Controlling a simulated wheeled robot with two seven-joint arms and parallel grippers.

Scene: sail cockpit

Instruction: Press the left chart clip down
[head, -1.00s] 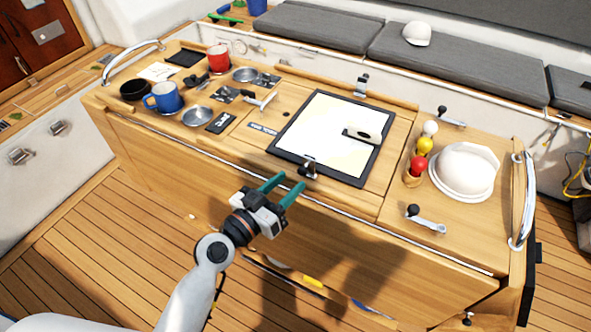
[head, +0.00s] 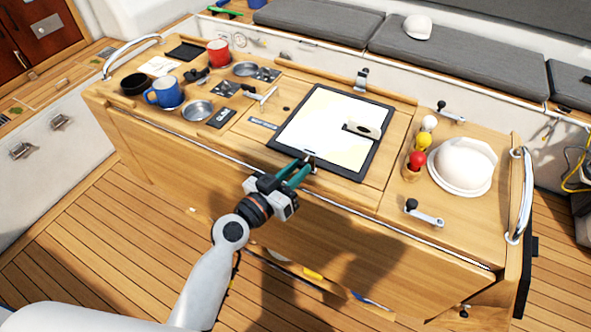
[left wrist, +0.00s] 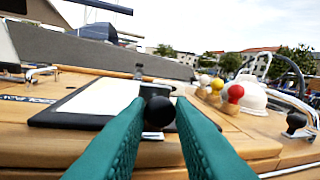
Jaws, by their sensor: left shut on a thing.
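The chart board (head: 338,132), a black-framed pale sheet, lies on the wooden cockpit table. A chart clip (head: 311,160) with a dark round knob stands at its near edge. In the left wrist view the black knob (left wrist: 159,111) sits between the two fingertips. The fingers hide part of the clip's base. My right gripper is not in view.
A dark-and-white object (head: 362,128) lies on the chart. To the right are coloured balls (head: 423,141) in a holder, a white cap (head: 464,166) and a winch-like handle (head: 425,213). Mugs (head: 165,92) and dishes stand at left.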

